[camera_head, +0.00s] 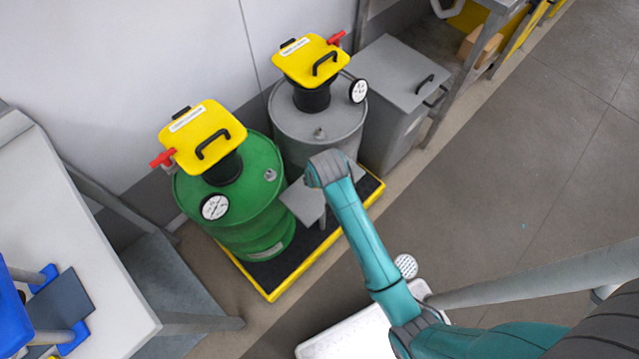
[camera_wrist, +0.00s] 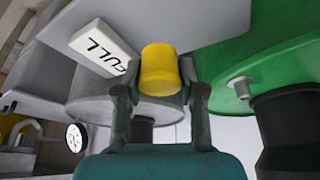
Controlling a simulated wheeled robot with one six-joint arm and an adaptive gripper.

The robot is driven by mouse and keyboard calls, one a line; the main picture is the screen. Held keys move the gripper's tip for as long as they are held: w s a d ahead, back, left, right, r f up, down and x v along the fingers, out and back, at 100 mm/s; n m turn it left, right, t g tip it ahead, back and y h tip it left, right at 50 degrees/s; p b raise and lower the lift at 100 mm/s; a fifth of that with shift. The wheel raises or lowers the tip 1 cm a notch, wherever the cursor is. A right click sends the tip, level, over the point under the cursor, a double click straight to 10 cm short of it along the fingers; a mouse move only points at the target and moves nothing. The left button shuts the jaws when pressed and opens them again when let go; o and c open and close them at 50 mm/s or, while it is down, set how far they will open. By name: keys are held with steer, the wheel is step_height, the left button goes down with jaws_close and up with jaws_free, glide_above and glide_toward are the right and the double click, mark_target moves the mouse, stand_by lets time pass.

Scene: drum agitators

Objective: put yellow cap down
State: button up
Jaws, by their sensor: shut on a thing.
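The yellow cap (camera_wrist: 160,72) is held between the fingertips of my gripper (camera_wrist: 160,78) in the wrist view. A grey plate (camera_wrist: 205,25) lies beyond the cap, with a white block marked FULL (camera_wrist: 103,46) on it, left of the cap. I cannot tell whether the cap touches the plate. In the head view, a small grey stand (camera_head: 304,202) is between the drums, partly behind my arm. My gripper and the cap are hidden there by my wrist.
A green drum (camera_head: 250,215) and a grey drum (camera_head: 290,128), with yellow-topped agitators and gauges, stand in a yellow-edged tray (camera_head: 272,294). A grey bin (camera_head: 390,75) is to their right and a table (camera_head: 60,200) to their left. Open floor (camera_head: 530,150) lies right.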

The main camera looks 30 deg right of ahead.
steer(key=shift+f, duration=2.3)
steer(key=shift+f, duration=0.15)
steer(key=o, duration=0.8)
steer(key=v, duration=1.2)
